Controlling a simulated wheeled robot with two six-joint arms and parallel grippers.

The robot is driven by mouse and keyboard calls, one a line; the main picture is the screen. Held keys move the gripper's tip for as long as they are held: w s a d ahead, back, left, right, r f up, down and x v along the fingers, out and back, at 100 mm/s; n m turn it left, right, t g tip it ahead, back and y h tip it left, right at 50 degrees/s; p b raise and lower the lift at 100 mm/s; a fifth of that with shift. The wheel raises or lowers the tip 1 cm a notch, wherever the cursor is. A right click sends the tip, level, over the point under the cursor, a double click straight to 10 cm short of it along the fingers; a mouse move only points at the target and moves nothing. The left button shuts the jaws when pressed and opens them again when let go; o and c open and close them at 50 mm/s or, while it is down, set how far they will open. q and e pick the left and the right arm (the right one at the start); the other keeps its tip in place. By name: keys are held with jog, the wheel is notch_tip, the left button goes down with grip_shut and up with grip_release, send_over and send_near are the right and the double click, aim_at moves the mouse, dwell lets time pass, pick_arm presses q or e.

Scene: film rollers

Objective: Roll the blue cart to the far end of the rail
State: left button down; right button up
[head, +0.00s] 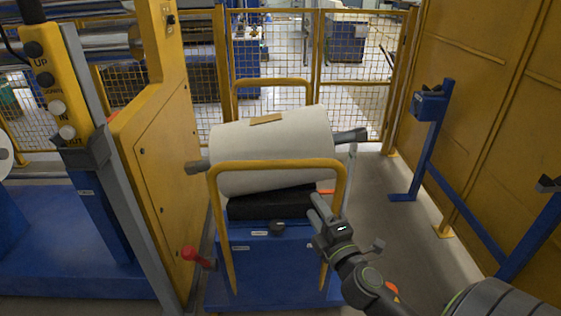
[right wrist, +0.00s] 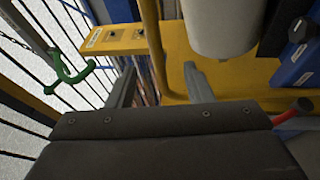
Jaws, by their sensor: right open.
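The blue cart (head: 268,262) stands in the middle of the head view, with two yellow hoop handles; the near one is the front handle (head: 278,164). A thick white roll (head: 270,148) with dark shaft ends lies tilted on its black cradle (head: 272,203). My right gripper (head: 319,213) is open beside the right leg of the front handle. In the right wrist view its fingers (right wrist: 158,86) are apart and empty, with a yellow upright bar (right wrist: 152,40) showing beyond and between them; I cannot tell if they touch it. I cannot make out the rail. My left gripper is out of view.
A yellow machine panel (head: 165,170) with a red-knobbed lever (head: 197,257) stands close left of the cart. A yellow mesh fence (head: 270,60) closes the back. A blue frame (head: 428,155) stands along the right wall. Grey floor (head: 385,205) is clear right of the cart.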

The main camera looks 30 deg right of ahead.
aim_at(286, 168)
jog(key=shift+n+t+y, duration=0.3)
jog(key=shift+n+y, duration=0.1)
jog(key=shift+n, duration=0.4)
jog(key=p+x, duration=0.1)
jog(key=x, duration=0.4)
jog(key=p+x, duration=0.1)
jog(key=x, duration=0.5)
jog(key=a+p+x, duration=0.1)
jog(key=p+x, duration=0.1)
jog(key=x, duration=0.3)
jog(key=shift+w+r, duration=0.3)
jog(key=shift+w, duration=0.1)
jog(key=shift+w+d+r, duration=0.1)
jog(key=shift+w+d, duration=0.05)
jog(key=shift+w, duration=0.5)
jog(key=shift+c, duration=0.4)
grip_shut()
